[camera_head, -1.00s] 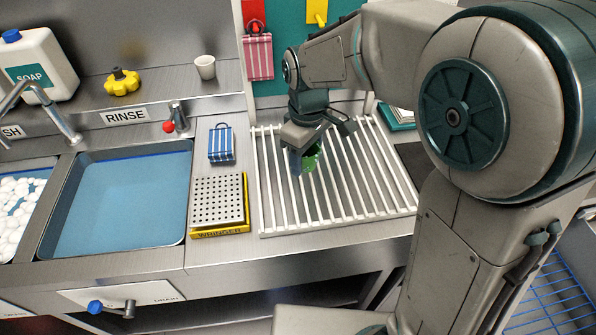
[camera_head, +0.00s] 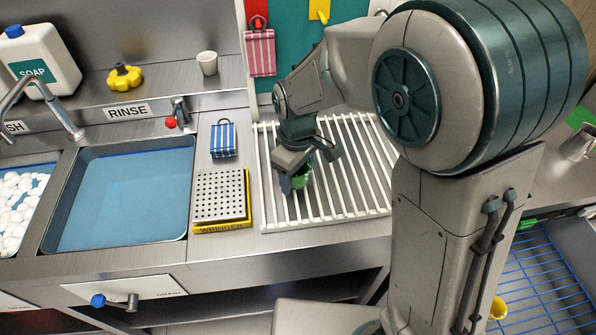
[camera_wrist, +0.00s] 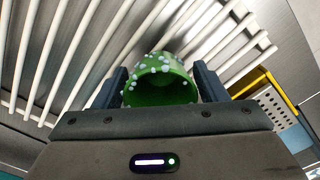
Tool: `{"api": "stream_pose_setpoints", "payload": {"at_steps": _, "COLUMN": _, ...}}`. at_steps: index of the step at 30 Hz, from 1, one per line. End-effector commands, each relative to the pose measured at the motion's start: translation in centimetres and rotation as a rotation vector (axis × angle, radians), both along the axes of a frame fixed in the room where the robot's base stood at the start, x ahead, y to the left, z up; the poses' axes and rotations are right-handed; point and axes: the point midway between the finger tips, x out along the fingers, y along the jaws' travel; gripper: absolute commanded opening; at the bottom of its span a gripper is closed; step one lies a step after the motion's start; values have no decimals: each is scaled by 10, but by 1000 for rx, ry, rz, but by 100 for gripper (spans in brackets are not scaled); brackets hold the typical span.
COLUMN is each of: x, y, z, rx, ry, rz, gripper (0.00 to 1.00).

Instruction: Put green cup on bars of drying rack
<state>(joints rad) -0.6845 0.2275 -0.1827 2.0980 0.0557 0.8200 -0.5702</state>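The green cup (camera_head: 301,181) is mostly hidden by my gripper in the head view. In the wrist view the cup (camera_wrist: 160,82) has pale spots on it, lies tilted and shows its open mouth. My gripper (camera_head: 293,184) is low over the left part of the drying rack's white bars (camera_head: 349,170). Its two dark fingers (camera_wrist: 160,90) stand on both sides of the cup and appear closed on it. The bars (camera_wrist: 85,45) pass behind the cup in the wrist view. I cannot tell whether the cup touches them.
Left of the rack are a perforated wringer block (camera_head: 221,196) and a blue striped cloth (camera_head: 223,139). The blue rinse basin (camera_head: 125,195) lies farther left. A white cup (camera_head: 207,63) stands on the back ledge. The bars right of my gripper are clear.

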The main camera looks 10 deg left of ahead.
Motion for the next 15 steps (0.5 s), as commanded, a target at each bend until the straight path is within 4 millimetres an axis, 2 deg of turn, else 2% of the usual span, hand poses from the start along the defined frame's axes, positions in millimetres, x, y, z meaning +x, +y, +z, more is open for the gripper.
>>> {"api": "stream_pose_setpoints", "payload": {"at_steps": 10, "x": 0, "y": 0, "z": 2, "rx": 0, "ry": 0, "rz": 0, "gripper": 77}}
{"api": "stream_pose_setpoints", "payload": {"at_steps": 15, "x": 1, "y": 1, "z": 19, "rx": 4, "ry": -3, "rz": -1, "gripper": 77}}
